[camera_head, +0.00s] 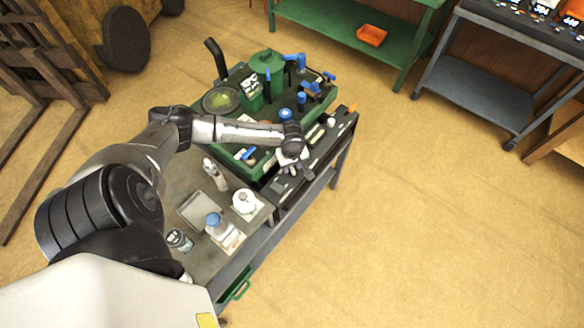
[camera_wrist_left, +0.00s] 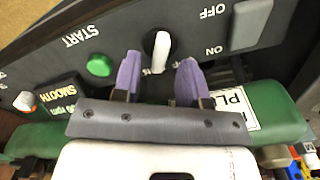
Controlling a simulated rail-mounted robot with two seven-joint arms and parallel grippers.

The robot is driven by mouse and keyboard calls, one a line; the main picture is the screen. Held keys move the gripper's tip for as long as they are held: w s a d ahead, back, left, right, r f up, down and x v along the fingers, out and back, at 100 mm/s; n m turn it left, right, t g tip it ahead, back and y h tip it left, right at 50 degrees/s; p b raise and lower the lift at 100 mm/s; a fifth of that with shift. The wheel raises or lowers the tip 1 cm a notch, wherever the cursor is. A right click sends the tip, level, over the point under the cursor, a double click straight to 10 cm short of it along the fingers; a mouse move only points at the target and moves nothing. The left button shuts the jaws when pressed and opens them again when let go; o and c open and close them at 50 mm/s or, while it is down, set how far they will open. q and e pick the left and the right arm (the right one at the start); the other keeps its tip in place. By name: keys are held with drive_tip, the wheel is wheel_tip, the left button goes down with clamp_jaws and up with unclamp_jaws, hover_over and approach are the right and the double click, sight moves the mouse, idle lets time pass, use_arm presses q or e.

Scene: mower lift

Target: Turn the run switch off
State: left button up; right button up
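In the left wrist view a dark control panel fills the top. A grey rocker switch (camera_wrist_left: 251,24) sits at its upper right, beside the upside-down words OFF and ON; I take it for the run switch. I cannot tell which way it is tipped. My left gripper (camera_wrist_left: 160,80) is open, with two purple fingers apart and nothing between them that I can see held. It points at a dark round knob with a white pointer (camera_wrist_left: 161,47), left of the rocker. In the head view the left gripper (camera_head: 292,165) is over the panel (camera_head: 322,140). The right gripper is not in view.
A green START button (camera_wrist_left: 99,66) is left of the knob. The green machine (camera_head: 264,64) stands on the cart behind the panel. Bottles and a tray (camera_head: 199,210) lie on the cart's near end.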

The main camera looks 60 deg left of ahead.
use_arm(q)
drive_tip(key=shift+f, duration=0.75)
drive_tip(key=shift+c, duration=0.2)
clamp_jaws()
